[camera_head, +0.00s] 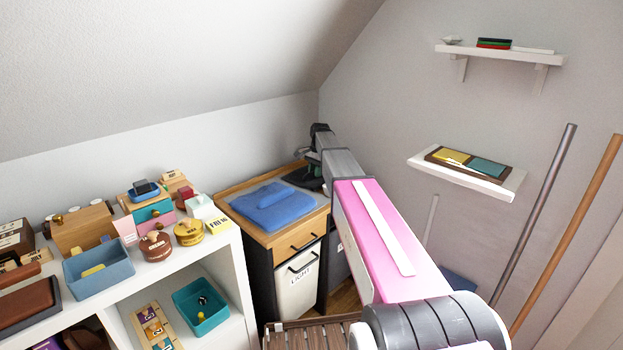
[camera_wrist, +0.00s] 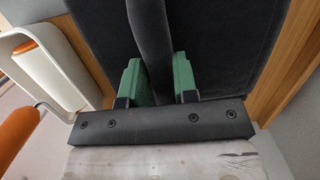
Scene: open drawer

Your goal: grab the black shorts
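The black shorts (camera_head: 303,180) lie folded on the wooden top of a cabinet, beside a folded blue cloth. In the wrist view the dark fabric (camera_wrist: 232,45) fills most of the upper middle, with a raised fold running between the fingers. My gripper (camera_wrist: 158,80) has green finger pads, one on each side of this fold. The pads look close against the cloth, with little free space between them. In the head view my gripper (camera_head: 316,172) is down at the shorts, and my arm hides part of them.
The blue folded cloth (camera_head: 268,203) lies left of the shorts on the cabinet top (camera_head: 237,190). A white shelf unit (camera_head: 236,262) with boxes stands at left. Walls close in behind; wall shelves (camera_head: 500,57) hang at right.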

